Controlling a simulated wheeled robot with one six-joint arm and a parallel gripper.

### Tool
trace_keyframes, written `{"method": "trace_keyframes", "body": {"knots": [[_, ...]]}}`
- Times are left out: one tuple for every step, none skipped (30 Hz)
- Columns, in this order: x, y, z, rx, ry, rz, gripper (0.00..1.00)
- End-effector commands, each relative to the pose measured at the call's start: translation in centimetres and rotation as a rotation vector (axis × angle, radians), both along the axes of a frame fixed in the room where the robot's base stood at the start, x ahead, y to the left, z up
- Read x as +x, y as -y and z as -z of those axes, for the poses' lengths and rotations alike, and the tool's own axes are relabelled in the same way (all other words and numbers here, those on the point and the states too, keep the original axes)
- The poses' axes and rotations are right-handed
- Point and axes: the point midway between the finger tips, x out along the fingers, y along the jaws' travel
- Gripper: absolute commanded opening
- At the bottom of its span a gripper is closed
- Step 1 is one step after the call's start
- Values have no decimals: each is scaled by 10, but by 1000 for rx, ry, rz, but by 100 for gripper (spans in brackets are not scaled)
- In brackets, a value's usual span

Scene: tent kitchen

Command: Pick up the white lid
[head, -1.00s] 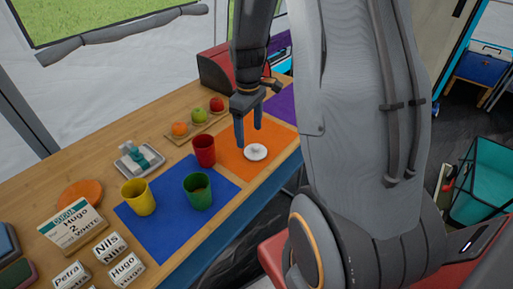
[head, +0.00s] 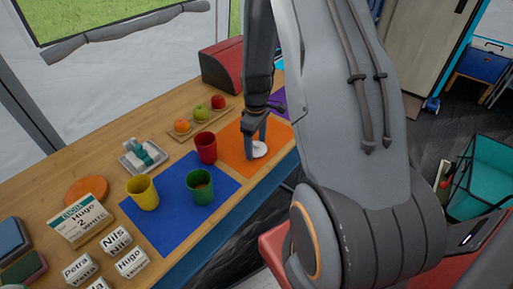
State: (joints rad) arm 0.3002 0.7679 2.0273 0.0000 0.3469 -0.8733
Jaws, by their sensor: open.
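The white lid (head: 260,150) is a small round disc lying on the orange mat (head: 230,151) on the wooden table. My gripper (head: 255,152) points down at the lid, with its blue-grey fingers low over the left part of it. The fingers are open. They hide the lid's left part and its knob, and I cannot tell whether they touch it.
A red cup (head: 206,148) stands close to the left of my gripper. A green cup (head: 200,188) and a yellow cup (head: 143,193) stand on or at the blue mat (head: 165,230). A fruit tray (head: 222,118) lies behind. A red box (head: 222,66) stands at the back.

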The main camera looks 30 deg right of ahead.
Motion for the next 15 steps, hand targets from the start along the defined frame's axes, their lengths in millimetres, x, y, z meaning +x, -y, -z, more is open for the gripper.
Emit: {"method": "trace_keyframes", "body": {"knots": [[0, 0, 1, -1, 1, 0, 72], [0, 0, 2, 0, 1, 0, 72], [0, 0, 2, 0, 1, 0, 72], [1, 0, 2, 0, 1, 0, 72], [1, 0, 2, 0, 1, 0, 72], [1, 0, 2, 0, 1, 0, 72], [1, 0, 2, 0, 1, 0, 72], [1, 0, 2, 0, 1, 0, 70], [0, 0, 2, 0, 1, 0, 64], [0, 0, 2, 0, 1, 0, 59], [0, 0, 2, 0, 1, 0, 54], [0, 0, 2, 0, 1, 0, 47], [0, 0, 2, 0, 1, 0, 42], [0, 0, 2, 0, 1, 0, 42], [0, 0, 2, 0, 1, 0, 42]]}}
